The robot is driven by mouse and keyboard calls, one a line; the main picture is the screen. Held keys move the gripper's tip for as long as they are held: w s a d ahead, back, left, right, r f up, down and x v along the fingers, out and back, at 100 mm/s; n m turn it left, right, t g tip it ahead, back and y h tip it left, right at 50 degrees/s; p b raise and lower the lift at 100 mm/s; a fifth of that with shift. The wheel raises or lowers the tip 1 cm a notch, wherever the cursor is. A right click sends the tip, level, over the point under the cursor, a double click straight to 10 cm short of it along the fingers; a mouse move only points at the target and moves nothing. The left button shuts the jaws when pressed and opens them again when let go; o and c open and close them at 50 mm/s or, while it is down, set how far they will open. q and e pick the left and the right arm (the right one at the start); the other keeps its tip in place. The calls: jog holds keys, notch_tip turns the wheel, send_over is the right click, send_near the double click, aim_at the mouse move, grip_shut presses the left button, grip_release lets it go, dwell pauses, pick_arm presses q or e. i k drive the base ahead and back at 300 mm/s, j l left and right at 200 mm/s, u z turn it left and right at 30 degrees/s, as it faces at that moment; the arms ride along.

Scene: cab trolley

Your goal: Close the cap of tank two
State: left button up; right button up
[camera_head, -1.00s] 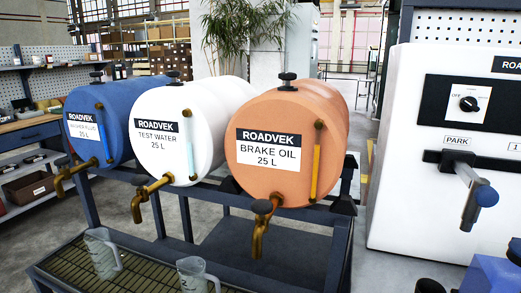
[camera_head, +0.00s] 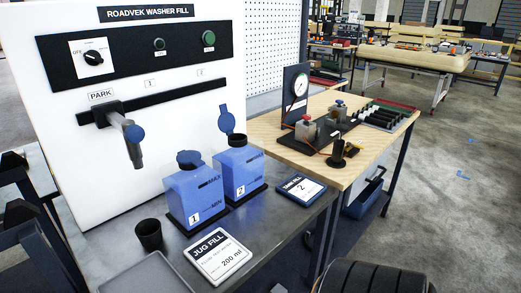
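Tank two (camera_head: 241,175) is a blue box-shaped tank marked 2, standing upright on the grey bench in front of the white washer-fill panel. Its blue round cap (camera_head: 226,122) stands raised above the dark neck (camera_head: 237,140), so the tank is open. Tank one (camera_head: 194,197), marked 1, stands just left of it with its dark blue cap (camera_head: 189,158) down on its neck. Neither of my grippers is in view.
The panel's lever and nozzle (camera_head: 128,140) hang at PARK, left of the tanks. A black cup (camera_head: 149,235), a JUG FILL card (camera_head: 220,256) and a tank 2 card (camera_head: 301,189) lie on the bench (camera_head: 110,245). A wooden table (camera_head: 350,150) with a gauge stands to the right.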

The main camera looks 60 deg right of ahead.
aim_at(226, 122)
jog(key=z, duration=1.65)
